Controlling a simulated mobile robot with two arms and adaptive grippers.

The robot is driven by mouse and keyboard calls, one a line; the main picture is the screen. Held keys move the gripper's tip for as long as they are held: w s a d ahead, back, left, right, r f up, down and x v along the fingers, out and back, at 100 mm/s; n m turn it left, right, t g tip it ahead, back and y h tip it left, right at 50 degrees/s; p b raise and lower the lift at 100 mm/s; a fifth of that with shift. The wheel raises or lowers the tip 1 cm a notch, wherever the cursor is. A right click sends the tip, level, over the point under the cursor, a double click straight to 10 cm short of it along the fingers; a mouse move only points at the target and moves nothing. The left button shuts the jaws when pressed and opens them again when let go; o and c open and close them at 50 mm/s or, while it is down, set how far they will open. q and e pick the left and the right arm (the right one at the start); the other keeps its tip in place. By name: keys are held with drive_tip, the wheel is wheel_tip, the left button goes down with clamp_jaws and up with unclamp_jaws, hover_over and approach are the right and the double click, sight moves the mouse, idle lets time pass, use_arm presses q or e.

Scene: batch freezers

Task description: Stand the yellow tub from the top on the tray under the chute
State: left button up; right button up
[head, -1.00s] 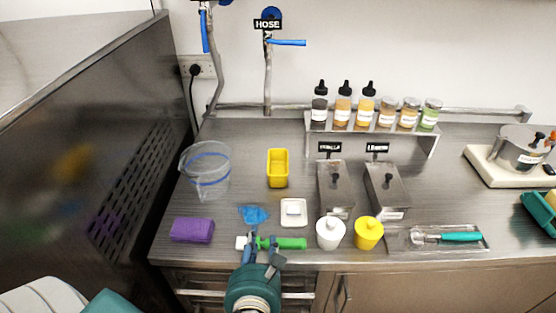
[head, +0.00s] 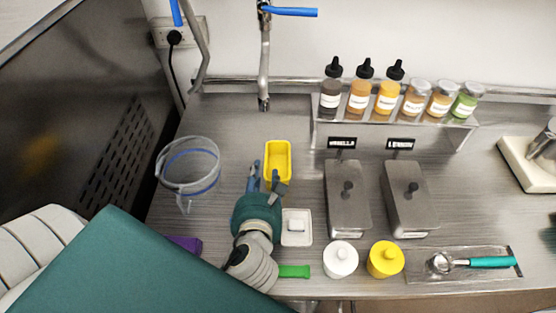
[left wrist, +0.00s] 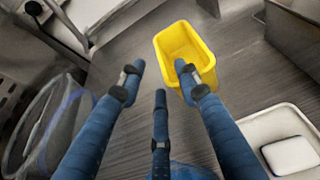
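The yellow tub (head: 277,160), empty and open-topped, stands on the steel worktop in the head view. It also shows in the left wrist view (left wrist: 185,50). My left gripper (head: 265,178) is at the tub's near end, its blue fingers pointing toward it. In the left wrist view my left gripper (left wrist: 160,80) has its fingers spread with nothing between them. One fingertip overlaps the tub's near left side; I cannot tell whether it touches. My right gripper is out of view. I see no chute or tray under one in these frames.
A clear jug (head: 190,168) stands left of the tub. A white dish (head: 296,237) with a small block is close on the near right. Two steel lidded containers (head: 347,190) (head: 407,190) stand further right, with a bottle shelf (head: 390,122) behind. A tap spout (head: 264,75) hangs behind the tub.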

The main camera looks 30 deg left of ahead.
sight(278, 166)
use_arm(q)
drive_tip(key=shift+x, duration=0.95)
drive_tip(key=shift+w+a+f, duration=0.1)
drive_tip(key=shift+w+f, duration=0.05)
drive_tip(key=shift+w, duration=0.15)
drive_tip(key=p+x, duration=0.1)
drive_tip(key=x, duration=0.3)
drive_tip(key=shift+w+a, duration=0.1)
drive_tip(key=shift+w, duration=0.15)
drive_tip(key=shift+w+a+f, duration=0.1)
drive_tip(key=shift+w+f, duration=0.1)
drive_tip(key=shift+w, duration=0.05)
drive_tip(key=shift+w+f, duration=0.1)
drive_tip(key=shift+c, duration=0.2)
clamp_jaws()
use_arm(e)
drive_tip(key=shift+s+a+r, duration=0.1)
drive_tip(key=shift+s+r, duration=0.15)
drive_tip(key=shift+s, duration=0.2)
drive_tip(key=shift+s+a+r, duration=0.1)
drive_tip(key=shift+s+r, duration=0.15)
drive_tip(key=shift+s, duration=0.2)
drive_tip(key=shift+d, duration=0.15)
